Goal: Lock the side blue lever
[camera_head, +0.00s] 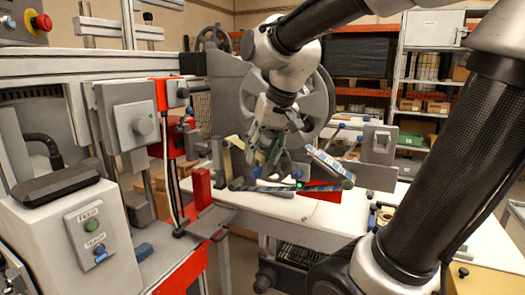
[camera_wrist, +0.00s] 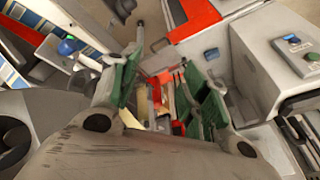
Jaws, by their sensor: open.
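My gripper (camera_head: 268,152) hangs over the white worktable in front of the large grey reel. Its green-padded fingers are apart and empty in the wrist view (camera_wrist: 164,92). A blue round knob (camera_wrist: 67,46) shows left of the fingers in the wrist view, apart from them. In the head view, small blue-tipped levers (camera_head: 341,126) stand right of my gripper, near a grey box. I cannot tell which of them is the side blue lever, or whether it is locked. The area directly behind my gripper is hidden.
A striped tape path with rollers (camera_head: 330,165) runs close to the right of my gripper. A red-and-grey machine with a button box (camera_head: 92,235) stands at left. A grey control box (camera_head: 379,143) stands at right. The table's front (camera_head: 245,205) is mostly bare.

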